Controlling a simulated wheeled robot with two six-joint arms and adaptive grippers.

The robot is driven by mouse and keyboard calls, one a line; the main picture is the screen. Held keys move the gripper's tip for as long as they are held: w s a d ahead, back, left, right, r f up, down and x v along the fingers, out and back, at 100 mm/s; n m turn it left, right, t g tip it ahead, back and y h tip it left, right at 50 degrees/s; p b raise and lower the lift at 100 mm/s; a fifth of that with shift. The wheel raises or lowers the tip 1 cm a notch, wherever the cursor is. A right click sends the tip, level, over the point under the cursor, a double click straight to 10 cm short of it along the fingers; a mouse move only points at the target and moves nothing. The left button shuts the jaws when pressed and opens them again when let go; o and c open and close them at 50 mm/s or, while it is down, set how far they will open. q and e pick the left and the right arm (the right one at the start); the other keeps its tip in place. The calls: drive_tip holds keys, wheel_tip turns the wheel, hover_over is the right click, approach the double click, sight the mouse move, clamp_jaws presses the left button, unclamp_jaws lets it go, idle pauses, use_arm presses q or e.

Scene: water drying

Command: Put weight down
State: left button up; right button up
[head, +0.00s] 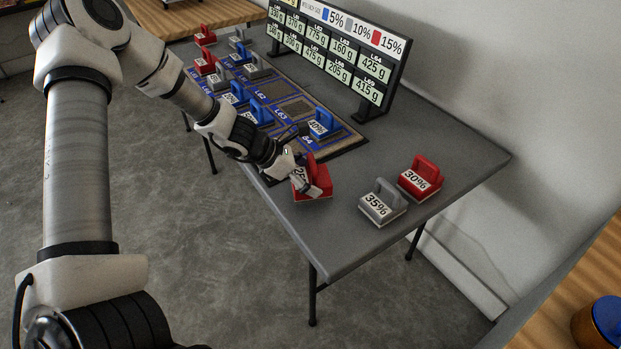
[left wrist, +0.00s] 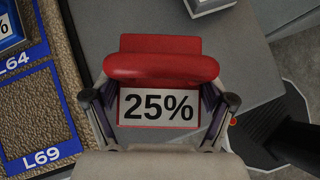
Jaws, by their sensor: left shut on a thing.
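My left gripper (head: 300,175) is shut on a red weight (head: 318,177) with a white label. In the left wrist view the label on this red weight (left wrist: 158,108) reads 25%, and one finger of the left gripper (left wrist: 158,100) sits on each side of it. The weight is at the near edge of the grey table (head: 440,130), beside the mat with the marked squares (head: 345,141). I cannot tell whether its base touches the table. My right gripper is in neither view.
A grey 35% weight (head: 383,203) and a red 30% weight (head: 421,178) stand to the right on the table. A blue 40% weight (head: 324,124) and several others stand on the mat. A display board (head: 345,45) stands along the back. Bare table lies around the grey weight.

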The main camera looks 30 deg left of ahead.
use_arm(q)
wheel_tip(320, 180, down, 4)
drive_tip(key=shift+r+b, duration=0.15)
drive_tip(key=shift+b, duration=0.6)
drive_tip(key=shift+s+r, duration=0.1)
drive_tip(key=shift+r, duration=0.2)
drive_tip(key=shift+f, duration=0.25)
drive_tip(key=o, duration=1.5)
drive_tip(key=shift+o, duration=0.2)
drive_tip(key=shift+r, duration=0.1)
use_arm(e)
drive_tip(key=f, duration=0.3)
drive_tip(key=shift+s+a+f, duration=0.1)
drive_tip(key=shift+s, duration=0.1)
